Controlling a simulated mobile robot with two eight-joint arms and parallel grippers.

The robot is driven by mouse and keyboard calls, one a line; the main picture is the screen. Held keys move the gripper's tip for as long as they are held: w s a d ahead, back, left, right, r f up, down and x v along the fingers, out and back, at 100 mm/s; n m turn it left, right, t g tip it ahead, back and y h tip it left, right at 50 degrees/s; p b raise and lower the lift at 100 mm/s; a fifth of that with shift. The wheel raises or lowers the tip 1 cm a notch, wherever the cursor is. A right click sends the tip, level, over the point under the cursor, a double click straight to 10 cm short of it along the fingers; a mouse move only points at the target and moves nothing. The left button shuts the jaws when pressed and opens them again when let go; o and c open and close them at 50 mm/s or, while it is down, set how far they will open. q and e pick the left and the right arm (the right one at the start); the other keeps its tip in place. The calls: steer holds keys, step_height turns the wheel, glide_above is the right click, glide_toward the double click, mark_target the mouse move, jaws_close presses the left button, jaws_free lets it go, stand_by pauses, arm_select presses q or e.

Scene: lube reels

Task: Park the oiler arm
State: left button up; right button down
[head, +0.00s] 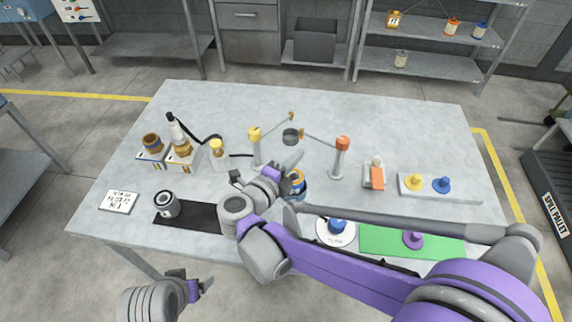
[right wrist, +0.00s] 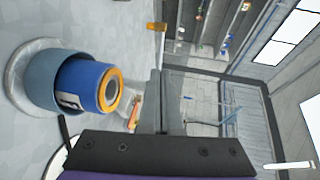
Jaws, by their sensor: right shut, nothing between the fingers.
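Two posts with swing arms stand mid-table, a yellow-capped post (head: 255,148) and an orange-capped post (head: 340,160). The yellow post's thin arm (head: 276,125) points right and back. The orange post's thin arm (head: 318,141) points left toward a dark round cup (head: 291,136). The orange cap (right wrist: 157,28) also shows in the right wrist view. My right gripper (head: 295,160) is shut and empty, in front of the posts. A blue can with an orange ring (right wrist: 98,86) sits in a grey-blue holder beside it. My left gripper (head: 206,284) is off the table's front left; its fingers are unclear.
Brass-coloured fittings (head: 183,148) and a bottle (head: 217,150) stand at the left. Yellow and blue knobs (head: 441,184) sit on a tray at the right. A green mat (head: 380,241) lies at the front right. The back of the table is clear.

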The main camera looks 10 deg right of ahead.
mark_target(314, 136)
steer(key=x, duration=0.7)
steer(key=shift+w, duration=0.15)
steer(key=shift+w+d, duration=0.15)
steer(key=shift+w+d+f, duration=0.1)
steer(key=shift+w+d, duration=0.1)
steer(key=shift+w, duration=0.25)
steer(key=shift+w+d, duration=0.2)
steer(key=shift+w, duration=0.25)
steer(key=shift+r+b+x, duration=0.2)
steer(key=shift+b+x, duration=0.25)
steer(key=shift+x, duration=0.65)
steer(key=shift+w, duration=0.1)
